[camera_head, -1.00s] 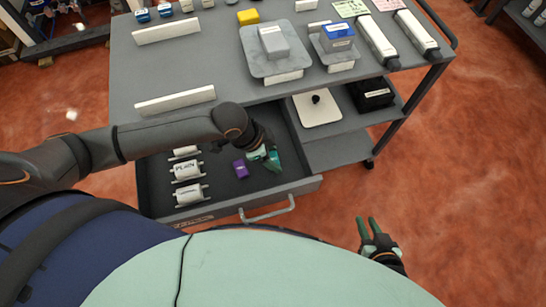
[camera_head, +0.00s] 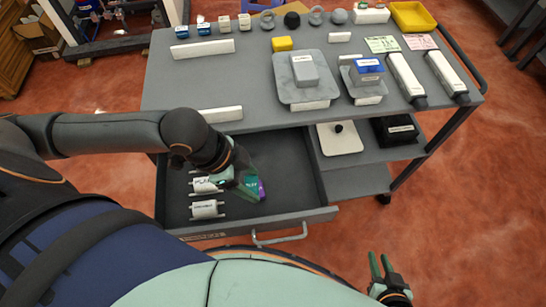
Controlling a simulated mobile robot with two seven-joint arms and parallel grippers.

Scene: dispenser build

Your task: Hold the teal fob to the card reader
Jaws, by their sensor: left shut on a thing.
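My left gripper (camera_head: 243,184) is inside the open drawer (camera_head: 285,165) of the grey cart, pointing down and to the right. It is shut on a small teal piece, the teal fob (camera_head: 252,183), which is partly hidden by the fingers. A purple fob (camera_head: 262,190) shows just beside it, partly covered. My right gripper (camera_head: 381,268) is at the lower right, clear of the cart, with its two green fingers apart and empty. I cannot tell which thing on the cart is the card reader.
Labelled white rolls (camera_head: 207,209) lie in the drawer's left part. The cart top (camera_head: 245,75) holds a grey box (camera_head: 305,70) on a tray, a blue-topped box (camera_head: 368,68), a yellow block (camera_head: 282,43) and long grey-white devices (camera_head: 406,78). The lower shelf holds a black box (camera_head: 395,130).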

